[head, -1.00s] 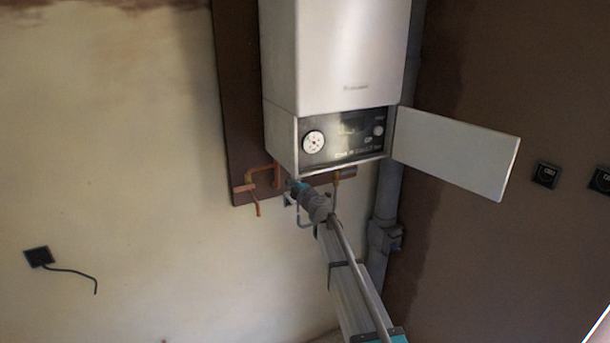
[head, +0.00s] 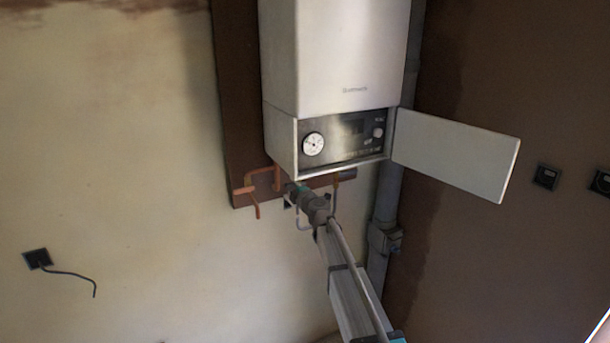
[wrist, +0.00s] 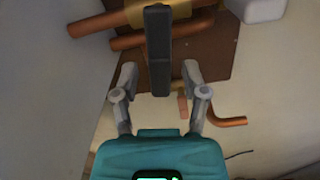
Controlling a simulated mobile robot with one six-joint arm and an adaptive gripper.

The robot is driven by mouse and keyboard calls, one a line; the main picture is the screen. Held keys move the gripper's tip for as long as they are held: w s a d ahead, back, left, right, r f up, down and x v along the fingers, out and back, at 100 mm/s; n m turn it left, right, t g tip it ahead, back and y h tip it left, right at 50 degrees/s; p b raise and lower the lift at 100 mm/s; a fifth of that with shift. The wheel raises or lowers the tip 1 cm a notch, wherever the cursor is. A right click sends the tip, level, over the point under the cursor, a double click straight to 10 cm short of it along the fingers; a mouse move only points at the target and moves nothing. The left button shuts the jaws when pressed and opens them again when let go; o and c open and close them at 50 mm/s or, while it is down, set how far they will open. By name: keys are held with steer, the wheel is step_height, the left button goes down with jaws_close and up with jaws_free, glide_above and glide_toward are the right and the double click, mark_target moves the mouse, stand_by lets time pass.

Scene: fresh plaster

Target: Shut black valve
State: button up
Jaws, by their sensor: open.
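The black valve's lever (wrist: 157,45) shows in the wrist view as a long dark bar pointing down the picture. It crosses in front of copper pipes and a brass-coloured fitting (wrist: 160,12). My gripper (wrist: 159,72) is open, with one finger on each side of the lever's lower end. Gaps show between the lever and both fingers. In the head view my gripper (head: 293,190) is under the boiler, at the end of my arm. I cannot make out the valve there.
The white boiler (head: 335,60) hangs just above, its panel door (head: 455,152) open to the right. Bent copper pipes (head: 252,191) are left of my gripper. A grey vertical pipe (head: 386,205) runs to its right. The plaster wall at left is mostly clear.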

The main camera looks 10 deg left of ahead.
steer(key=v, duration=1.2)
stand_by(0.5)
steer(key=shift+m, duration=0.3)
steer(key=m, duration=1.2)
steer(key=w+a+m, duration=0.1)
steer(key=m, duration=1)
steer(key=w+m, duration=0.1)
steer(key=m, duration=1.1)
steer(key=shift+w+a+m, duration=0.2)
steer(key=shift+a+m, duration=0.1)
steer(key=shift+a, duration=0.05)
